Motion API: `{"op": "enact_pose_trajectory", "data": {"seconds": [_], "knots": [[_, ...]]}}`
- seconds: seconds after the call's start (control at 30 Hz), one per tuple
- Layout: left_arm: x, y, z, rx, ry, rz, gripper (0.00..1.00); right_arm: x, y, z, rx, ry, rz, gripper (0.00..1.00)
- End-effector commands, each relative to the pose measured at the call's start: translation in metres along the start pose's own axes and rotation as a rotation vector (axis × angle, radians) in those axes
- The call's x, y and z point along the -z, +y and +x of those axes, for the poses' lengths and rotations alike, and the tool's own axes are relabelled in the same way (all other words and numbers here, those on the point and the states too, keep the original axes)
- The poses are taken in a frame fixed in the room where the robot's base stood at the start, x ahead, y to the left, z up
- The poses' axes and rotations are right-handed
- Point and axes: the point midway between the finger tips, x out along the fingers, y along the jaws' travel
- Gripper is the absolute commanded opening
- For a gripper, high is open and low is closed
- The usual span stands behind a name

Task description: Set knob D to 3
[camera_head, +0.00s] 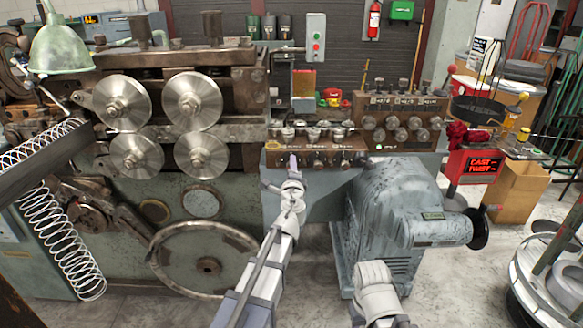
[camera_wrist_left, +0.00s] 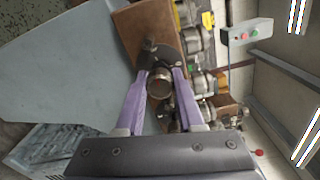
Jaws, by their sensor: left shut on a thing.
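My left gripper (camera_head: 292,161) is at the left end of the lower brown control panel (camera_head: 273,157) on the machine's front. In the left wrist view, its purple fingers (camera_wrist_left: 160,84) are shut on a round metal knob (camera_wrist_left: 158,86), one on each side. A dark plate sits behind this knob on the brown panel (camera_wrist_left: 135,30). In the head view the gripper hides the held knob. I cannot read its letter or setting. Other small knobs (camera_head: 318,163) sit to its right on the same panel. My right gripper's fingers do not show; only part of that arm is visible.
Large metal rollers (camera_head: 122,103) stand left of my left arm. An upper brown panel (camera_head: 397,102) with several knobs is to the right. A grey motor housing (camera_head: 390,215) stands below it. A grey button box (camera_head: 315,38) is behind. Open floor lies in front.

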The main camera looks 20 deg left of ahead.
Motion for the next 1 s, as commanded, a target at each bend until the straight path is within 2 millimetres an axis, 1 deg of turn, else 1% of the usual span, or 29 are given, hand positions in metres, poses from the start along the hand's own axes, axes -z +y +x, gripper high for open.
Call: {"op": "enact_pose_trajectory", "data": {"seconds": [0.1,0.13,0.2,0.23,0.47,0.63,0.77,1.0], "knots": [[0.001,0.0,-0.001,0.0,0.002,0.001,0.0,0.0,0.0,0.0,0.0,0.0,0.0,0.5],[0.001,0.0,-0.001,0.0,0.002,0.001,0.4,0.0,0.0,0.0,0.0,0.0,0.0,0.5],[0.001,0.0,-0.001,0.0,0.002,0.0,0.48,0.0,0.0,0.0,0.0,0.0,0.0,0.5],[0.001,0.0,-0.001,0.0,0.002,0.0,0.49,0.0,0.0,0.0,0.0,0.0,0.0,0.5],[0.0,0.0,-0.001,0.0,0.001,0.0,0.49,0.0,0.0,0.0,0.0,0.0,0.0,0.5],[0.0,0.0,-0.009,0.0,0.001,0.0,0.49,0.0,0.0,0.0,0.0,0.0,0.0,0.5],[0.0,0.0,-0.025,0.0,0.002,0.0,0.49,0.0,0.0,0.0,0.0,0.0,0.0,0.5],[0.0,0.001,-0.065,0.001,0.003,0.0,0.49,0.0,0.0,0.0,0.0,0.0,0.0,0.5]]}}
